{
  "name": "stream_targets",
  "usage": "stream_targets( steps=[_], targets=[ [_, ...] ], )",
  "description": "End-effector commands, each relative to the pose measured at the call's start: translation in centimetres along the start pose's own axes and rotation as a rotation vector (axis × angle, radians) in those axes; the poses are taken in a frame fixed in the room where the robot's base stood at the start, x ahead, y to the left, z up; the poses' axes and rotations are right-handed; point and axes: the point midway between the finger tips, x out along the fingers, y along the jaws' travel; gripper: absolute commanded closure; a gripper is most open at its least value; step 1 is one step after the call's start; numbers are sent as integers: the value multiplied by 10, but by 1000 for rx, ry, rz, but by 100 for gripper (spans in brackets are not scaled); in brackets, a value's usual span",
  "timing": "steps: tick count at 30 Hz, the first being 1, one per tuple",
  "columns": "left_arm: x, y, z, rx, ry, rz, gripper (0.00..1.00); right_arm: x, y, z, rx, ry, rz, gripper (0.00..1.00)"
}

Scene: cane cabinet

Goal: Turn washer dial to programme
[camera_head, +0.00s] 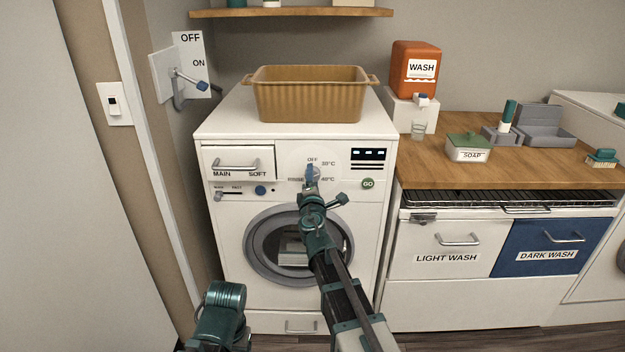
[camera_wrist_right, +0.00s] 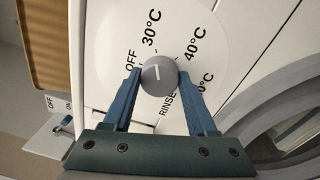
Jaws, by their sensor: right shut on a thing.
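The white washer (camera_head: 300,210) stands in the middle of the head view, with the programme dial on its upper front panel. In the right wrist view the dial (camera_wrist_right: 158,74) is a round grey knob with a short white mark, on a pale disc lettered OFF, 30°C, 40°C and RINSE. The mark lies roughly upright in that picture, on the side of 30°C; I cannot tell its exact setting. My right gripper (camera_wrist_right: 160,80) is shut on the dial, one blue finger on each side. In the head view the right gripper (camera_head: 310,178) covers most of the dial. My left gripper is not in view.
A brown basket (camera_head: 310,98) stands on the washer. The round door (camera_head: 256,245) is below. An OFF/ON wall lever (camera_head: 190,80) is at left.

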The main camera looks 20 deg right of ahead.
Motion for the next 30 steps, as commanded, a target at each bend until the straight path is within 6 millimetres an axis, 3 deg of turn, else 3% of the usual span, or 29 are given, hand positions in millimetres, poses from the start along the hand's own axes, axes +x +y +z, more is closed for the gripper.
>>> stream_targets(
  steps=[18,30],
  targets=[
    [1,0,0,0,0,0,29,-1,0,0,556,-27,6,98],
    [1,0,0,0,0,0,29,-1,0,-1,766,-37,8,98]
  ],
)
